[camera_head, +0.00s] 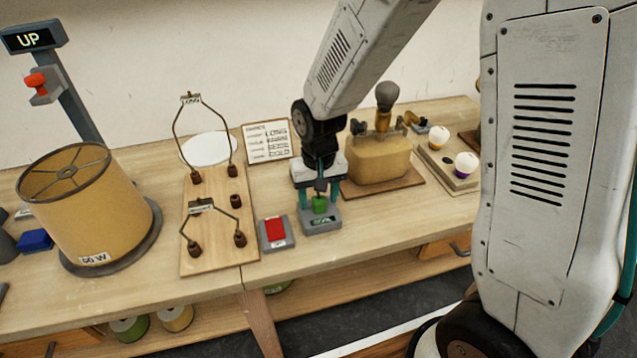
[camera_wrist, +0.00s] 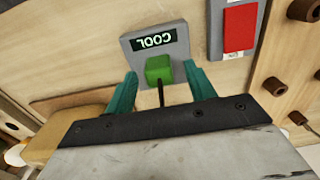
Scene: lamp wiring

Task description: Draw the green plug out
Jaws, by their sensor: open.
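The green plug (camera_head: 320,204) sits in a grey socket block (camera_head: 322,222) on the bench. In the wrist view the green plug (camera_wrist: 158,70) stands at the block's near edge, and a dark cord runs from it toward my gripper. The grey block (camera_wrist: 131,51) bears a dark display that reads COOL. My gripper (camera_head: 320,196) is above the block, pointing down. In the wrist view my gripper (camera_wrist: 161,82) is open, with one teal finger on each side of the plug. Gaps show between the fingers and the plug.
A red switch (camera_head: 275,230) on a grey base is just left of the block. A wooden board (camera_head: 215,250) with wire frames and pegs stands farther left, beside a large lampshade (camera_head: 88,200). A tan lamp base (camera_head: 375,160) stands close behind on the right. The bench front is clear.

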